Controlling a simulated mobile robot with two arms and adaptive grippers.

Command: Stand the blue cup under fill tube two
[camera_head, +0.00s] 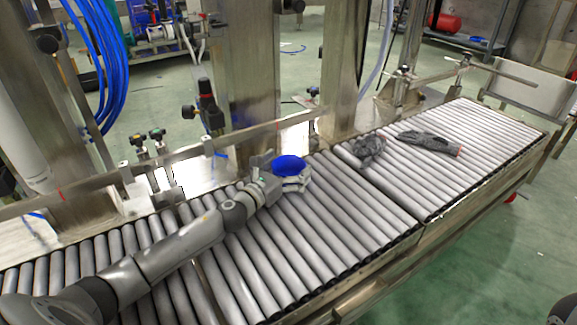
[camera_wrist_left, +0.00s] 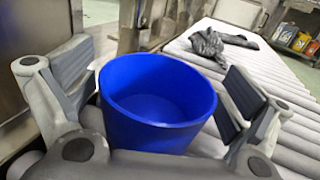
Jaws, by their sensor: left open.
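The blue cup (camera_head: 288,164) stands upright on the roller conveyor (camera_head: 330,230), close to its back rail. In the left wrist view the cup (camera_wrist_left: 156,104) is empty and sits between the two finger pads. My left gripper (camera_head: 283,176) reaches in from the left at the cup. In the left wrist view its fingers (camera_wrist_left: 165,85) are open, one on each side, with a gap at the right pad; the left pad is closer to the cup. I cannot tell which part above is fill tube two. My right gripper is not in view.
Dark grey gloves (camera_head: 430,142) and a crumpled dark cloth (camera_head: 370,148) lie on the rollers to the right. A steel column (camera_head: 247,80) and a guide rail (camera_head: 240,140) stand behind the cup. The rollers in front of the cup are clear.

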